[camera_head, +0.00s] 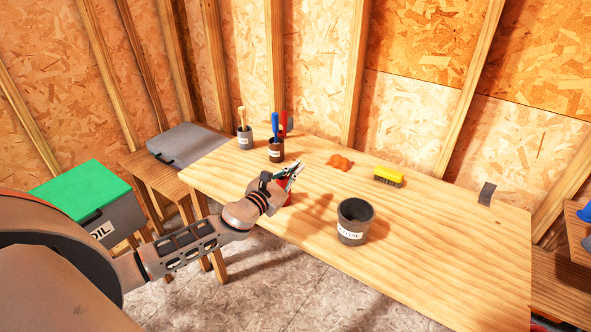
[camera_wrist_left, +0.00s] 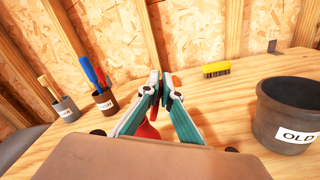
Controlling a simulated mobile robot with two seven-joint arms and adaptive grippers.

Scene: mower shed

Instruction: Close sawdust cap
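No part labelled sawdust is readable, so I cannot tell which lid is the sawdust cap. A grey box with a green lid (camera_head: 82,192) stands at the left, the lid down and its label partly hidden, ending in "OIL". A flat grey case (camera_head: 185,143) lies shut on a side table behind it. A red object (camera_head: 287,197) is just below and behind the fingers, mostly hidden. My right gripper is out of view.
On the wooden table (camera_head: 430,250) stand a dark pot labelled "OLD" (camera_wrist_left: 292,110), two cups of tools (camera_head: 276,150) (camera_head: 244,138), an orange rag (camera_head: 340,162) and a yellow brush (camera_head: 388,178).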

